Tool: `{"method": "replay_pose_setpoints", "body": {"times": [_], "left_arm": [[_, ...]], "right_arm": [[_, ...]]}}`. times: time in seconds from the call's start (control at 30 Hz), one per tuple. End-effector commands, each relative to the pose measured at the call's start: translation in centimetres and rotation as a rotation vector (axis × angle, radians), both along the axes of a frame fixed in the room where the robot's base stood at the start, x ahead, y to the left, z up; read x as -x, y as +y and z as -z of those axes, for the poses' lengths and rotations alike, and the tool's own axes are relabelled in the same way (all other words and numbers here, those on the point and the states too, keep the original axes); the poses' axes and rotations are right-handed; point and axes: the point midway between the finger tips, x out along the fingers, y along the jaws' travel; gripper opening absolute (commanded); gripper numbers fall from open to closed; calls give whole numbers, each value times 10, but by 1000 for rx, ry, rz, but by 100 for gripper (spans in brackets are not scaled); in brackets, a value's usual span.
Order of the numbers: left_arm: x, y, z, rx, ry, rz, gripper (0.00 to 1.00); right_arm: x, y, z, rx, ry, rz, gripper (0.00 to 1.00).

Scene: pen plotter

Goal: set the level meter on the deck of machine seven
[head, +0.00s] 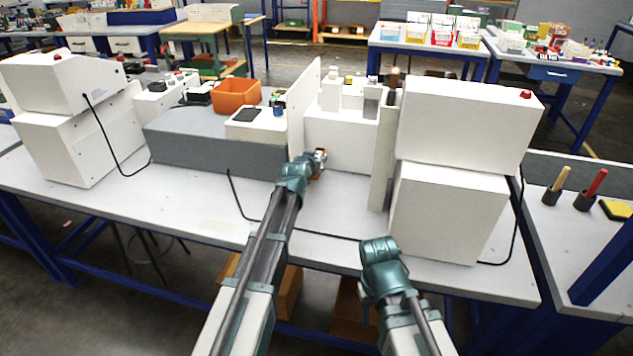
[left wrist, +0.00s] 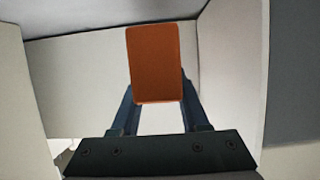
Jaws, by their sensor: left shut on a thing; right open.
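My left gripper (head: 319,160) is shut on a small orange block-like thing, seen end-on as an orange rectangle (left wrist: 154,62) between the fingers in the left wrist view. It may be the level meter; no marking shows. In the head view the gripper is in the gap between an upright white panel (head: 303,105) and the right-hand white machine (head: 455,125), in front of a white block (head: 343,140). Pale walls surround it in the wrist view. I cannot read which machine is seven. My right gripper (head: 380,252) is by the bench's front edge, its fingers hidden behind its wrist.
Left of the panel a long grey base (head: 215,145) carries an orange bin (head: 236,95) and small white units. Another white machine (head: 75,135) stands far left. Black cables (head: 238,203) lie on the white bench (head: 180,205). The bench front is otherwise mostly clear.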

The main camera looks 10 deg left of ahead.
Motion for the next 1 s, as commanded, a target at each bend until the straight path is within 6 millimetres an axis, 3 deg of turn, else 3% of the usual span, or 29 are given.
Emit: {"method": "replay_pose_setpoints", "body": {"times": [0.27, 0.6, 0.97, 1.0], "left_arm": [[0, 0, 8, 0, -1, 0, 0], [0, 0, 47, 0, -1, 0, 0], [0, 0, 47, 0, 0, 0, 0], [0, 0, 48, 0, 0, 0, 46]], "right_arm": [[0, 0, 8, 0, 0, 0, 50], [0, 0, 47, 0, 0, 0, 50], [0, 0, 47, 0, 0, 0, 50], [0, 0, 48, 0, 0, 0, 50]]}}
